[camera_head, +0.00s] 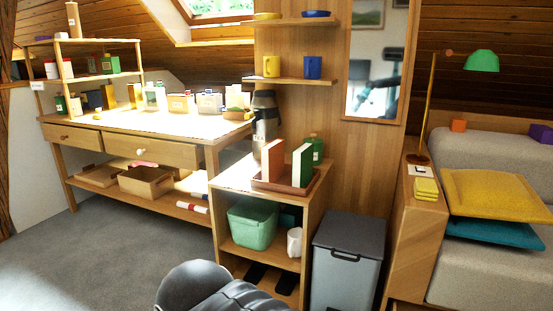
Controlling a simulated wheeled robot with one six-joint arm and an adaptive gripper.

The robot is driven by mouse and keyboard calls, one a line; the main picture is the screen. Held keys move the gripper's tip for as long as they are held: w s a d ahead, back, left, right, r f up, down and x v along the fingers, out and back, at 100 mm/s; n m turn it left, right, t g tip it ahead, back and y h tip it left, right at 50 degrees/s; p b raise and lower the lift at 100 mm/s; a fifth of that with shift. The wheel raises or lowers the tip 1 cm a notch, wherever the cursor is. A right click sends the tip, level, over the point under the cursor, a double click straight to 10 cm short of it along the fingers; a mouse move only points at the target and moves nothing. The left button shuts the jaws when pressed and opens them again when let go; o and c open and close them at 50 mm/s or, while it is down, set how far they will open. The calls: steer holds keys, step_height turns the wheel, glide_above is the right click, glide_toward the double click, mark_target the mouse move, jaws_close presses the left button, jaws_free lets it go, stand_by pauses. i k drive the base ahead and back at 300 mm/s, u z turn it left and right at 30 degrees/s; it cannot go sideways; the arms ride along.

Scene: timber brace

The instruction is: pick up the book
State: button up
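Two books stand upright in a shallow brown tray (258,184) on top of a small open wooden cabinet. One is a red-brown book (272,161) on the left, the other a green book (303,166) on the right, with a gap between them. Both show pale page edges. The tray's front rim hides their lower ends. A dark grey rounded part of my own arm shows at the bottom edge, in front of and below the cabinet. My gripper cannot be made out in this view.
A grey bin (346,262) stands right of the cabinet. The carpet (100,258) at left is clear.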

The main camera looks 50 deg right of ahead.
mark_target(302, 157)
steer(key=i, duration=3.45)
steer(key=z, duration=3.8)
steer(key=i, duration=0.5)
